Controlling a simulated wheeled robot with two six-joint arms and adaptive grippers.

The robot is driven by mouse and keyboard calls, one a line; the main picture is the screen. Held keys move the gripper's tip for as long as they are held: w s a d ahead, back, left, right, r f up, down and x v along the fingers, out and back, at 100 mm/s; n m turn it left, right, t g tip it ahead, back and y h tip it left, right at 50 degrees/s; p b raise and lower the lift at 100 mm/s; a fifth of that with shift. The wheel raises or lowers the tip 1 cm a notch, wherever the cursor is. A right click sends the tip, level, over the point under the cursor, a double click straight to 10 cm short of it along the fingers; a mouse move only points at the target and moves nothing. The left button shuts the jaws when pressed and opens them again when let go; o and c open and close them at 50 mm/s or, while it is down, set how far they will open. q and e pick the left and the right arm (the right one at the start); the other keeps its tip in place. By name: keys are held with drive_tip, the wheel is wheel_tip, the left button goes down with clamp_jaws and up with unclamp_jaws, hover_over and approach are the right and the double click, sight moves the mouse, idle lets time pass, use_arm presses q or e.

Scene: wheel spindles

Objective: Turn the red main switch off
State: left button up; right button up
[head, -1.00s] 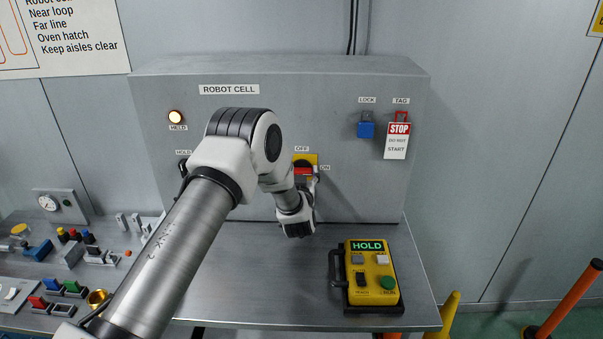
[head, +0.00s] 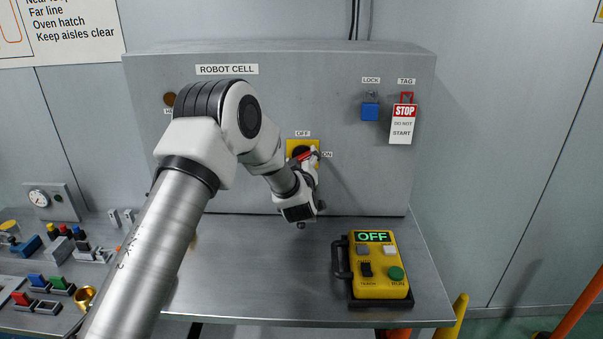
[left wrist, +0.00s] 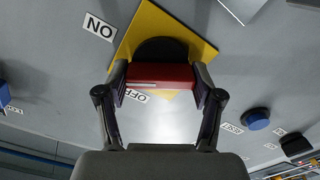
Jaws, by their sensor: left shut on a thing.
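The red main switch handle (head: 306,155) sits on a yellow plate (head: 291,147) on the grey ROBOT CELL cabinet, with an OFF label above and an ON label at its right. In the head view the handle looks tilted. My left gripper (head: 312,163) is at the switch and partly covers it. In the left wrist view, the fingers are shut on both sides of the red handle (left wrist: 160,75), and the OFF label (left wrist: 137,97) is partly hidden by it. The pendant (head: 379,265) on the bench shows OFF. My right gripper is not in view.
A blue padlock (head: 370,111) and a red-and-white STOP tag (head: 402,125) hang at the cabinet's right. The amber lamp (head: 169,99) is dark. Small blocks and a gauge (head: 40,198) stand at the left. The bench middle is clear.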

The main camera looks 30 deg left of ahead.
use_arm(q)
drive_tip(key=n+b, duration=1)
drive_tip(key=b, duration=0.5)
drive_tip(key=shift+f, duration=0.15)
drive_tip(key=shift+w+r+n+b, duration=0.1)
drive_tip(key=shift+r+n+b, duration=0.1)
drive_tip(key=shift+n+b, duration=0.75)
drive_tip(key=o, duration=1.1)
drive_tip(key=shift+w, duration=0.1)
drive_tip(key=shift+o, duration=0.2)
drive_tip(key=shift+w+d+f, duration=0.1)
